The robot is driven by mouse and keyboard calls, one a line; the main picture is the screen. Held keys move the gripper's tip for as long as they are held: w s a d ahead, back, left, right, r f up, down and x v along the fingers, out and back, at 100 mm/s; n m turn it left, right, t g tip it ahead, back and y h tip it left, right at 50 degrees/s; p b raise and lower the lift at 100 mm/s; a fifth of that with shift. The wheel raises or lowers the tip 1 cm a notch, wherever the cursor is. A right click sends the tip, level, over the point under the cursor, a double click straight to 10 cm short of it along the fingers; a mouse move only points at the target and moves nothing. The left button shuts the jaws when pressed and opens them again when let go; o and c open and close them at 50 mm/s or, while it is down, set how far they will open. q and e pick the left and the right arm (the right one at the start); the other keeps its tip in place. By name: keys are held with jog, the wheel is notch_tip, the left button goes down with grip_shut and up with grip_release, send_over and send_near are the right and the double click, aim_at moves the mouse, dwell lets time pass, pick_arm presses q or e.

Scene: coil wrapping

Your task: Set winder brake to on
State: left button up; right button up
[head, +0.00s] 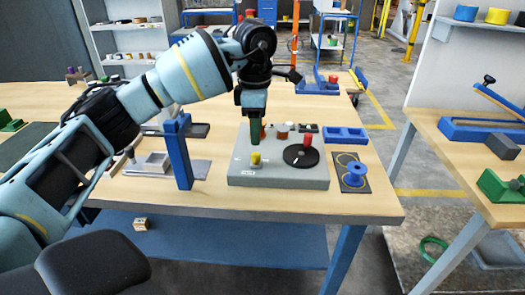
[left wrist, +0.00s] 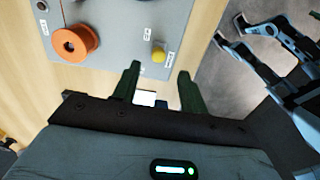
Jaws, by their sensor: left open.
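A grey winder panel (head: 280,178) lies on the wooden table in the head view. A small yellow knob (head: 256,158) stands near its front left, beside a white label too small to read. My left gripper (head: 255,132) points down just behind and above this knob. In the left wrist view the gripper (left wrist: 160,71) is open and empty, its two green fingers apart. The yellow knob (left wrist: 158,55) shows just beyond the gap between the fingertips, apart from both. I cannot tell which control is the brake or how it is set. My right gripper is not seen.
A black disc with a red handle (head: 307,142) sits right of the knob. An orange spool (left wrist: 75,43) shows in the left wrist view. A blue post (head: 181,155) stands left of the panel, and a blue spool (head: 355,172) sits on a dark mat at right.

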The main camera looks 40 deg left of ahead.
aim_at(255, 154)
pick_arm(q)
jog(key=shift+a+r, duration=0.2)
jog(key=shift+a, duration=0.05)
jog(key=shift+f, duration=3.95)
grip_shut()
